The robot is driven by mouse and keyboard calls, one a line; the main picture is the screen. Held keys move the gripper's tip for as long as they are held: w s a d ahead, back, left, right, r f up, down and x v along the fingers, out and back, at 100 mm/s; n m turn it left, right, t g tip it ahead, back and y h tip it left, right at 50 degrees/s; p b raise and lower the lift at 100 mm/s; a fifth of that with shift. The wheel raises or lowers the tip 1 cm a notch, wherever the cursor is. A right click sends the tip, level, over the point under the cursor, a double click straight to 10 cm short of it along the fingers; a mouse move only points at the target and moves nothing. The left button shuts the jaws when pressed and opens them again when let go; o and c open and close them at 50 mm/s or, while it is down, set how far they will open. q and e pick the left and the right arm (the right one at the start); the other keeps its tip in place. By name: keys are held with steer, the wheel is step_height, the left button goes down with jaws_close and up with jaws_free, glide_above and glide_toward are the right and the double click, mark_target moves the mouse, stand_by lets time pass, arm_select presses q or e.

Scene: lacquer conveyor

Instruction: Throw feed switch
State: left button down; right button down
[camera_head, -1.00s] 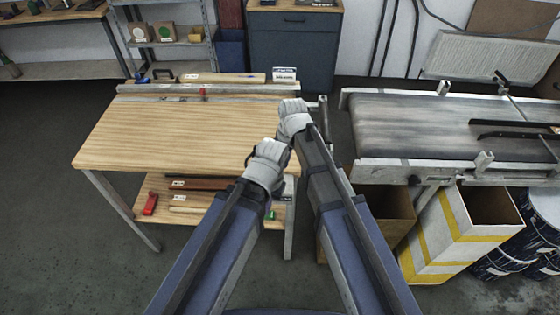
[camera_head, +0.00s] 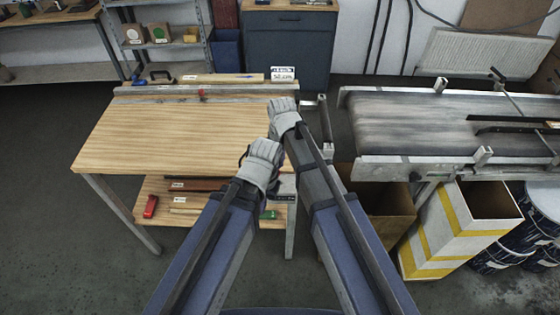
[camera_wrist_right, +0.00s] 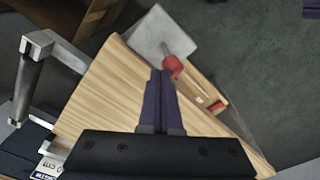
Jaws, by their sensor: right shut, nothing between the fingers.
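In the right wrist view, a pale grey switch box (camera_wrist_right: 155,38) carries a lever with a red knob (camera_wrist_right: 172,65). My right gripper (camera_wrist_right: 161,75) is shut and empty, its dark fingertips close beside the red knob; I cannot tell whether they touch. In the head view my right gripper (camera_head: 284,108) is over the right end of the wooden workbench (camera_head: 170,135), its fingers hidden. A grey part of the box (camera_head: 286,186) shows between my arms at that end; its knob is hidden. My left gripper (camera_head: 263,157) is nearer, its fingers hidden.
A belt conveyor (camera_head: 410,125) stands to the right, with a yellow-striped bin (camera_head: 445,235) and a brown box (camera_head: 385,215) below its near end. A metal roller bracket (camera_head: 325,120) juts from the workbench's right end. The workbench top is largely clear.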

steer(key=shift+r+p, duration=0.7)
steer(key=shift+r, duration=0.05)
step_height(320, 180, up, 13)
steer(key=w+p, duration=0.1)
steer(key=p, duration=1.1)
steer(key=shift+w+f+p, duration=0.2)
steer(key=shift+w+p, duration=0.1)
steer(key=shift+w, duration=0.05)
